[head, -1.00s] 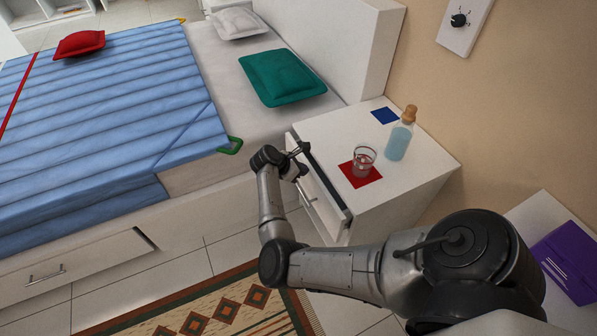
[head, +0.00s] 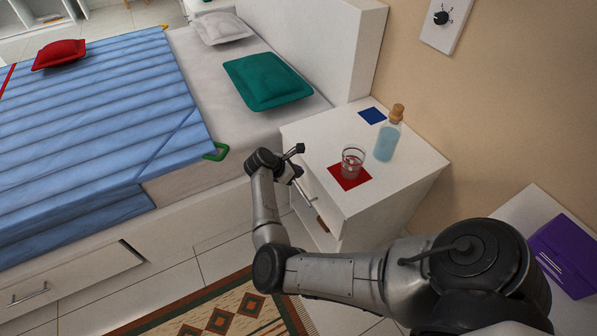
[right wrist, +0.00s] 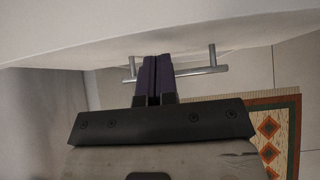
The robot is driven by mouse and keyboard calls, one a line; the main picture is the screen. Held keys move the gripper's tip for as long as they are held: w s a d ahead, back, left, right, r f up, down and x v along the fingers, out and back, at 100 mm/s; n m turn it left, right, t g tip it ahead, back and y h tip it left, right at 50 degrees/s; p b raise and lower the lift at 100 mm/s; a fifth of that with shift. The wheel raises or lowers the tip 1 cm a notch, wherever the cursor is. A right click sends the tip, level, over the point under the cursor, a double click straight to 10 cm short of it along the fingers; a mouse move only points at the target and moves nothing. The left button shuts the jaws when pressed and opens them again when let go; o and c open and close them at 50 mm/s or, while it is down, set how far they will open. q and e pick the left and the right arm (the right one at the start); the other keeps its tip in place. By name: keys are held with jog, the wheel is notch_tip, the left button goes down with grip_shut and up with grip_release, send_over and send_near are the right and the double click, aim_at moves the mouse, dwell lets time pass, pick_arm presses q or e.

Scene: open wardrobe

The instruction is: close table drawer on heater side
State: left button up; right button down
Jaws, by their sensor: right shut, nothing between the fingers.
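The white bedside table (head: 400,190) stands beside the bed, against the wall. Its upper drawer front looks flush with the table body, with no gap visible under the top. My right arm comes in from the lower right, and my right gripper (head: 297,163) is at the drawer front, partly hidden by its own wrist. In the right wrist view my right gripper (right wrist: 157,78) is shut and empty, its dark fingers at the metal bar handle (right wrist: 195,72) below the white drawer front (right wrist: 220,25). Whether they touch the front is unclear. My left gripper is not in view.
A glass (head: 352,161) on a red square (head: 349,178), a blue bottle (head: 387,142) and a blue square (head: 372,116) are on the tabletop. The bed (head: 90,140) is at the left. A patterned rug (head: 230,312) lies on the floor in front.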

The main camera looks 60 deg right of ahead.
jog(key=w+a+f+p+v, duration=0.1)
jog(key=p+v, duration=0.1)
jog(key=v, duration=1)
jog(key=shift+w+a, duration=0.25)
jog(key=shift+a, duration=0.05)
jog(key=shift+f, duration=0.1)
